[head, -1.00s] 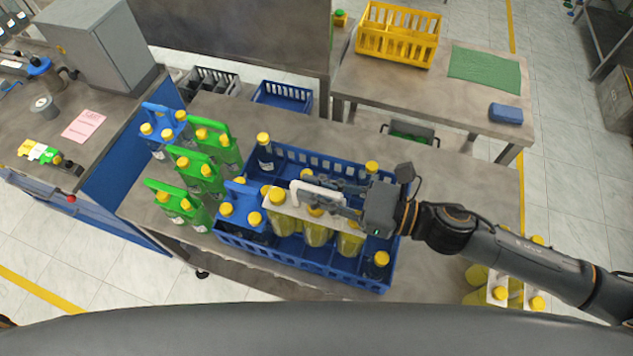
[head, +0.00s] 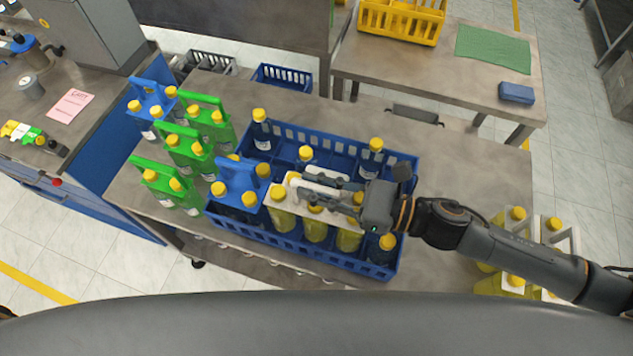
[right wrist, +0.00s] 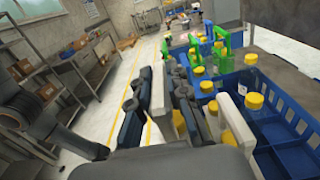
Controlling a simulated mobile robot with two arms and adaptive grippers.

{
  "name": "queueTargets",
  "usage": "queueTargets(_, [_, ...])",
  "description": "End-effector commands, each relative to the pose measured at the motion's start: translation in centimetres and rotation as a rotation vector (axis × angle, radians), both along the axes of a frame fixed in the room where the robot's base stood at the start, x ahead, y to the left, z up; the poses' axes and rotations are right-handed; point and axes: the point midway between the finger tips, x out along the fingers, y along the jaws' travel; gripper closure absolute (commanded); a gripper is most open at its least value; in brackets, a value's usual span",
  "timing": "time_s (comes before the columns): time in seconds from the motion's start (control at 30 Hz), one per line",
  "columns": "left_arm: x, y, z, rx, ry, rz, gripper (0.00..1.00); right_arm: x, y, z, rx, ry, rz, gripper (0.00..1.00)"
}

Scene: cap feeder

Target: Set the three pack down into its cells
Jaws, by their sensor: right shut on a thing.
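The three pack (head: 315,229) is a row of yellow bottles with yellow caps under a white carrier with a handle. My right gripper (head: 298,184) is shut on that white handle. The pack is over the front middle of the blue crate (head: 320,262), and its lower part is hidden by the crate's wall, so I cannot tell whether it touches the floor. My left gripper is not in view.
Single dark bottles stand in the crate, at the back left (head: 262,130), back right (head: 371,158) and front right (head: 381,250). Green packs (head: 185,150) stand left of the crate. Yellow packs (head: 512,250) are at the right, under my arm.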

Motion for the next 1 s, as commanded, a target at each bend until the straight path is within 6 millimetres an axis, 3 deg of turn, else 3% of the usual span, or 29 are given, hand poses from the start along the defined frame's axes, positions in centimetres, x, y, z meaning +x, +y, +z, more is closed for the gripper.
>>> queueTargets(0.6, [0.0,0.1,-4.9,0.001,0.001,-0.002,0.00,0.0,0.1,-5.3,0.005,-0.005,0.002,1.00])
queueTargets(1.0, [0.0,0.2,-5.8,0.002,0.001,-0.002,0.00,0.0,0.1,-6.2,0.005,-0.005,0.002,1.00])
